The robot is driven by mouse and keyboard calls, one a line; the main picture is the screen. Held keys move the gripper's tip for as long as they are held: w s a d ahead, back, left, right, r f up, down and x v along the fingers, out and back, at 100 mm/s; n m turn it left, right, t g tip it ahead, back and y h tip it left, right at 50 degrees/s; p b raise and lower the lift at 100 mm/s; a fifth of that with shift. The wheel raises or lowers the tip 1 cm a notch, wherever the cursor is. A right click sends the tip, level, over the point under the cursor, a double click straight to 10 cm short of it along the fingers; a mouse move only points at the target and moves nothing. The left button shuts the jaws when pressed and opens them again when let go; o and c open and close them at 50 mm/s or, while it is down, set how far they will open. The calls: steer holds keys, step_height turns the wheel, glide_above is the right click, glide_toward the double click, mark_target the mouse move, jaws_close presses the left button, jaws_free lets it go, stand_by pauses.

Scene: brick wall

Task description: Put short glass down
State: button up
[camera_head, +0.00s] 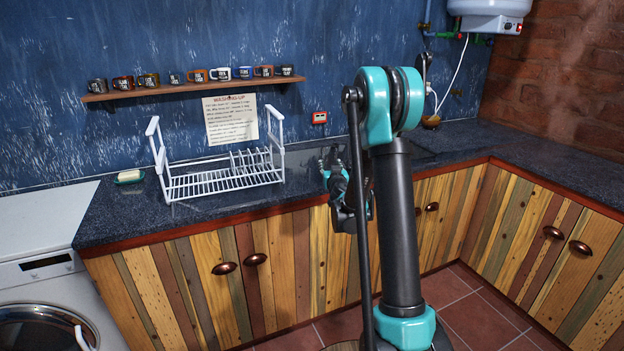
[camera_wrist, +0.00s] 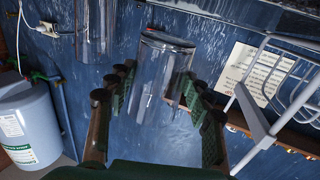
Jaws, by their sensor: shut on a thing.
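My gripper (camera_head: 331,160) is above the dark counter near the sink area, right of the dish rack. In the wrist view, its fingers (camera_wrist: 160,100) stand on either side of a clear, see-through short glass (camera_wrist: 164,72). The gripper is shut on this glass. A dark band shows across one end of the glass. The glass is hard to make out in the head view, so its height above the counter cannot be told there.
The white dish rack (camera_head: 222,182) stands left of my gripper and shows close by in the wrist view (camera_wrist: 256,112). A second clear shape (camera_wrist: 94,30) appears at the wrist view's top left. A soap dish (camera_head: 129,177) lies farther left. Mugs (camera_head: 198,76) line the wall shelf.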

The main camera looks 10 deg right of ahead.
steer(key=shift+m+h, duration=0.3)
steer(key=shift+h, duration=0.1)
steer(key=w+r, duration=0.1)
steer(key=r, duration=0.1)
steer(key=w+a+r, duration=0.1)
steer(key=r, duration=0.1)
steer(key=w+a+r, duration=0.1)
steer(key=w+r, duration=0.1)
steer(key=r, duration=0.1)
steer(key=shift+a+r, duration=0.1)
step_height(320, 180, up, 9)
steer(key=w+a+h, duration=0.1)
steer(key=w, duration=0.1)
steer(key=shift+a+f+m, duration=0.2)
steer(key=shift+a+m, duration=0.1)
step_height(320, 180, down, 20)
steer(key=shift+r, duration=0.1)
steer(key=o, duration=1.4)
steer(key=shift+f, duration=0.2)
